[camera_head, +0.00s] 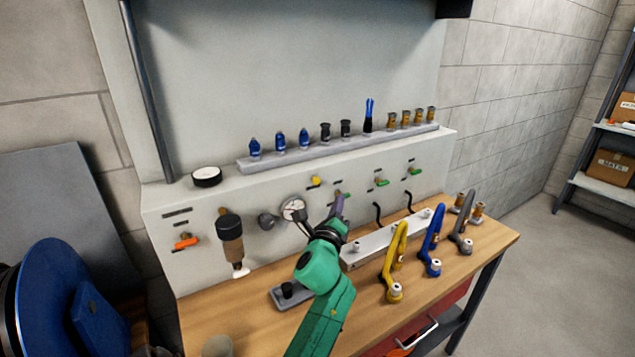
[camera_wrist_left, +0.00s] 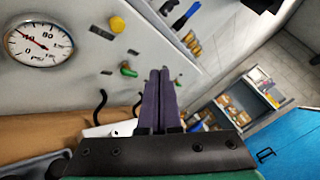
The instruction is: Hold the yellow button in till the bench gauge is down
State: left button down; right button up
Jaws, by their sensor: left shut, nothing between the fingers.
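The yellow button (camera_head: 316,181) sits on the grey panel at the back of the bench. It also shows in the left wrist view (camera_wrist_left: 117,24), standing out from the panel. The round white bench gauge (camera_head: 293,209) is on the panel to the lower left of the button. In the left wrist view the gauge (camera_wrist_left: 38,42) has a red needle near the 40 mark. My left gripper (camera_head: 338,198) is shut and empty, its dark fingers (camera_wrist_left: 159,75) pointing at the panel. It appears to the lower right of the button, apart from it. My right gripper is not in view.
Green-handled valves (camera_head: 381,182) lie right of the button, an orange-handled one (camera_head: 186,242) far left. A filter bowl (camera_head: 231,240) hangs left of the gauge. Yellow, blue and grey hoses (camera_head: 433,240) stand on the bench. A rail (camera_head: 300,160) of fittings runs above.

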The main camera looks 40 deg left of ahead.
pick_arm(q)
jog(key=w+a, duration=0.2)
jog(key=a, duration=0.6)
jog(key=shift+w, duration=0.25)
dwell(1.6)
jog(key=shift+w+a, duration=0.1)
jog(key=shift+a, duration=0.35)
jog(key=shift+w+a, duration=0.15)
jog(key=shift+a, duration=0.35)
dwell(0.6)
jog(key=shift+d, duration=0.1)
dwell(1.5)
jog(key=shift+s+d, duration=0.3)
jog(key=shift+d, duration=0.55)
jog(key=shift+s+d, duration=0.25)
jog(key=shift+d, duration=0.55)
jog(key=shift+s+d, duration=0.2)
jog(key=shift+d, duration=0.6)
jog(key=shift+s+d, duration=0.25)
jog(key=shift+d, duration=0.55)
